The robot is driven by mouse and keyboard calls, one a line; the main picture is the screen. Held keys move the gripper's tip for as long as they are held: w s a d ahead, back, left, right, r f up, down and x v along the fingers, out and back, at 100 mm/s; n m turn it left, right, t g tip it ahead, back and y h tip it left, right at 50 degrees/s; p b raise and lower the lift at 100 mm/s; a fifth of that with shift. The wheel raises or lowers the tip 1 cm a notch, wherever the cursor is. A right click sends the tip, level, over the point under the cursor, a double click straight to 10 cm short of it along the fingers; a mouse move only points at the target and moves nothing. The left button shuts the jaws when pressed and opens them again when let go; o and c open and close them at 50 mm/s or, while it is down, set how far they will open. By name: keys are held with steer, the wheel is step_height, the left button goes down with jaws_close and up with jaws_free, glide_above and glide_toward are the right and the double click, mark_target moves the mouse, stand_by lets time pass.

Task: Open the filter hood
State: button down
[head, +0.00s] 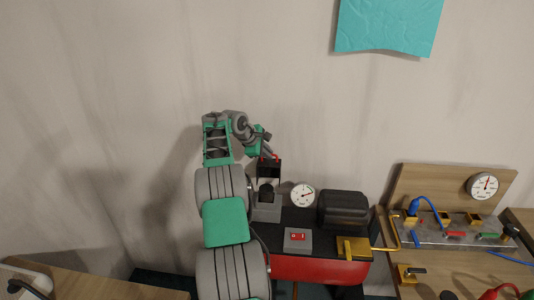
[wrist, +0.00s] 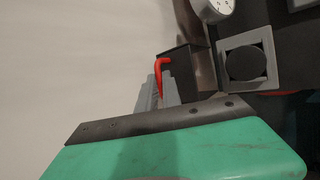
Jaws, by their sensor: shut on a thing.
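The filter hood (head: 269,170) is a dark box with a red handle (wrist: 160,67). In the head view it stands raised at the back of the grey filter housing (head: 266,213), whose black round filter (head: 266,191) is uncovered. In the wrist view the hood (wrist: 181,58) is left of the grey square housing (wrist: 222,47) with its black round filter (wrist: 243,64). My gripper (head: 272,153) is at the top of the hood, shut on the red handle. In the wrist view the fingers (wrist: 163,90) are mostly hidden behind my green wrist cover.
A white gauge (head: 302,195), a red switch on a grey plate (head: 298,238) and a black ribbed block (head: 345,210) sit right of the housing on the red and black machine (head: 318,269). A wooden board with valves (head: 452,230) stands further right. Wall is close behind.

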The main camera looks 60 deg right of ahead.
steer(key=shift+d+r, duration=0.25)
steer(key=shift+r, duration=0.35)
steer(key=c, duration=1.7)
jaws_free()
steer(key=shift+d+f, duration=0.1)
steer(key=shift+o, duration=0.9)
steer(key=shift+w+f, duration=0.1)
steer(key=shift+f, duration=0.15)
steer(key=shift+a, duration=0.2)
steer(key=v, duration=0.7)
steer(key=shift+a+r+b, duration=0.25)
steer(key=shift+r+b, duration=0.05)
steer(key=shift+b, duration=0.1)
